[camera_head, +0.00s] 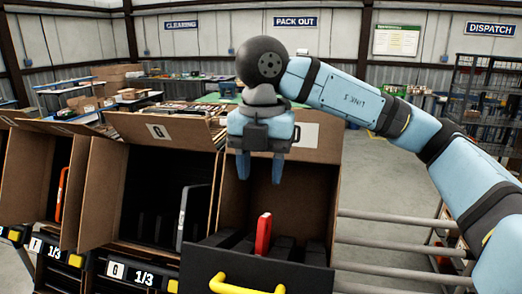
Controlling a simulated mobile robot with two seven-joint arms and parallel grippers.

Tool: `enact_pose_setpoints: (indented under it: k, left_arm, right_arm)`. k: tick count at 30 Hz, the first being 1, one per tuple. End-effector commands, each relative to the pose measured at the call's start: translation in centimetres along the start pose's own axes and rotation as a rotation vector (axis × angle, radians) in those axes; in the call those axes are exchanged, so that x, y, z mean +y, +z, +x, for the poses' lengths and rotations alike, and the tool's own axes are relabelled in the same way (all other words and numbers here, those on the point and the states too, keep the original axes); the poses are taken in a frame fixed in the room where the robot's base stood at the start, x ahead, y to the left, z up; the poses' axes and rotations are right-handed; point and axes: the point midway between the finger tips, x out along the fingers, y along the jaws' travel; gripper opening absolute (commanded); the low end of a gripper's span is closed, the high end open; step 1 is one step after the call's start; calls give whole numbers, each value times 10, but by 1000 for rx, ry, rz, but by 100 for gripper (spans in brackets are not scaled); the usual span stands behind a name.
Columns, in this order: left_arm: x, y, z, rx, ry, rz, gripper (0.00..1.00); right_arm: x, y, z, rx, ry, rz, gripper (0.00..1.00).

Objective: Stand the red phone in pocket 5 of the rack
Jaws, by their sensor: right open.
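The red phone (263,236) stands upright, slightly tilted, between black dividers of the rack (287,246) inside the right-hand open carton (310,190). The phone's lower part is hidden in the rack and behind the dark front panel. My right gripper (259,178) points down above the phone, inside the carton's mouth. Its two blue fingers are apart, with nothing between them, and clear of the phone. No pocket numbers can be read. My left gripper does not show.
A dark panel with a yellow handle (246,286) stands in front of the carton. To the left, a carton marked G (158,131) holds a grey-white slab (190,214) in black dividers. A further carton holds an orange-edged item (61,194). Metal rails (390,218) run at right.

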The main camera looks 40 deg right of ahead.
Motion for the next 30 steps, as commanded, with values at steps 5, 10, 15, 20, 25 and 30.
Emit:
enact_pose_setpoints:
  k: [5, 10, 15, 20, 25, 30]
  left_arm:
    - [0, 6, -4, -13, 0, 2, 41]
    - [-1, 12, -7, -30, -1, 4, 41]
    - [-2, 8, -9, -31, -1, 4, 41]
    - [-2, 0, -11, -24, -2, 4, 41]
    - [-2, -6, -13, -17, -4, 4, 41]
    - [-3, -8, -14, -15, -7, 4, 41]
  right_arm:
    - [-4, 5, 0, -25, -13, 24, 46]
    - [-5, 5, 21, -22, -16, 23, 46]
    - [-5, 6, 54, -21, -16, 21, 46]
    - [-5, 6, 86, -20, -16, 21, 46]
    - [-6, 7, 113, -21, -14, 21, 46]
    - [-5, 7, 129, -22, -12, 20, 46]
